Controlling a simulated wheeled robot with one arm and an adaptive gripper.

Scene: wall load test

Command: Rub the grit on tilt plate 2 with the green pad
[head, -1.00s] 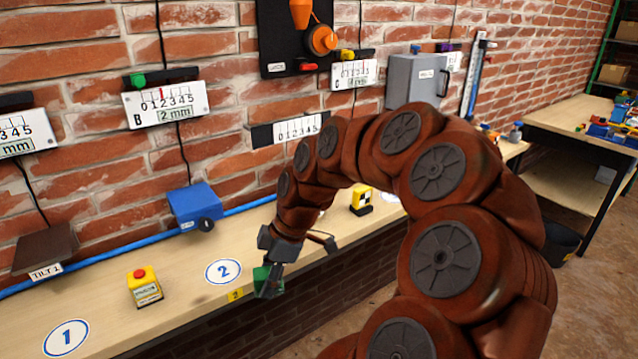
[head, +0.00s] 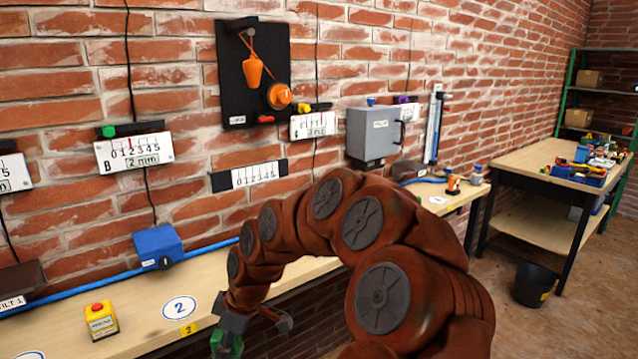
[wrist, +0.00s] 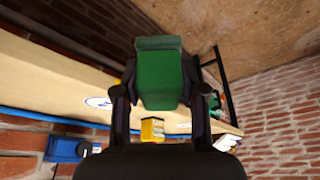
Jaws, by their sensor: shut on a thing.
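My gripper (head: 232,332) is shut on the green pad (head: 234,347) at the bottom of the head view, in front of the bench edge. In the wrist view the green pad (wrist: 160,82) sits between the two fingers of my gripper (wrist: 160,95). A dark brown plate (head: 18,278) with a label reading "TILT 1" is cut off at the left edge of the head view. I cannot make out a tilt plate 2 or any grit in these frames. My arm hides part of the bench.
The wooden bench (head: 130,325) carries a yellow box with a red button (head: 101,320), a disc marked 2 (head: 180,309) and a blue box (head: 158,246). A grey cabinet (head: 375,135) hangs on the brick wall. A second table (head: 510,157) and a black bucket (head: 533,285) stand at right.

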